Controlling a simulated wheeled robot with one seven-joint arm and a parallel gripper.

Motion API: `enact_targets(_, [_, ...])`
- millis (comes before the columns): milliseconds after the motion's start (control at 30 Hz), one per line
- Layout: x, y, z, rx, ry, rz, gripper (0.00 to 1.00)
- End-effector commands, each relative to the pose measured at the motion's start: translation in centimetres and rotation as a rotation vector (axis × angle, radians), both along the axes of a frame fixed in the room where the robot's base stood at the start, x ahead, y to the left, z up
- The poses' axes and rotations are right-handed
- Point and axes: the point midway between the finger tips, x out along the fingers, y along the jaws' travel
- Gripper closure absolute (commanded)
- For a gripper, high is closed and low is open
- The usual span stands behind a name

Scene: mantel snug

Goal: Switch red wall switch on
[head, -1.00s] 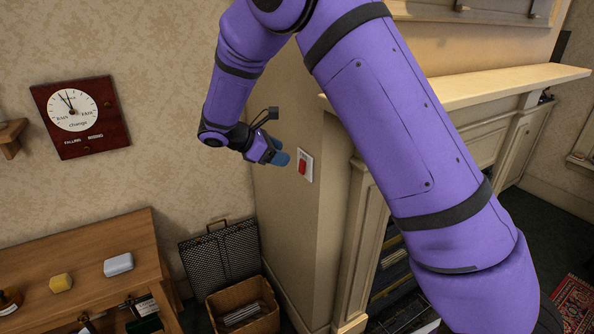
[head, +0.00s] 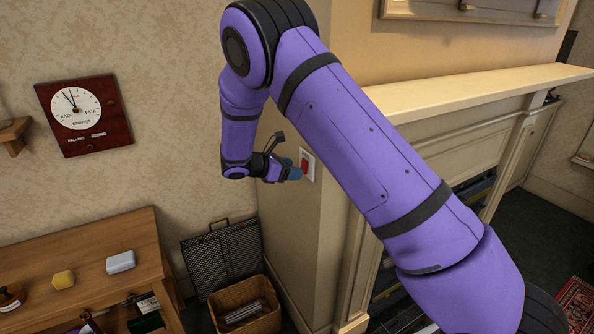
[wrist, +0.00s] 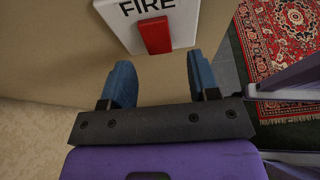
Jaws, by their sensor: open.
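The red wall switch (head: 305,165) is a red rocker on a white plate (head: 310,174) fixed to the side of the chimney breast. In the wrist view the red rocker (wrist: 155,36) lies at the top centre, on the white plate (wrist: 184,28) lettered "FIRE". My gripper (head: 292,170) is just left of the plate in the head view and partly overlaps it. In the wrist view my gripper (wrist: 160,82) is open and empty, its two blue fingers apart, with the rocker ahead and between them. Whether a fingertip touches the plate cannot be told.
The mantel shelf (head: 480,88) and fireplace surround lie to the right, under my arm. A wooden desk (head: 90,245) stands lower left. A mesh fire screen (head: 225,252) and a box (head: 245,308) sit on the floor below. A barometer (head: 84,115) hangs on the left wall.

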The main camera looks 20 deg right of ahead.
Motion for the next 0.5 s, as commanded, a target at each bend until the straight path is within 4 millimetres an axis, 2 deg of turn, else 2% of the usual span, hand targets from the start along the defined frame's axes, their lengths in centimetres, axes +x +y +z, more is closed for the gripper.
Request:
enact_targets(200, [0.3,-1.9,-0.8,0.000,-0.001,0.000,0.45])
enact_targets(500, [0.3,-2.3,-0.9,0.000,-0.001,0.000,0.45])
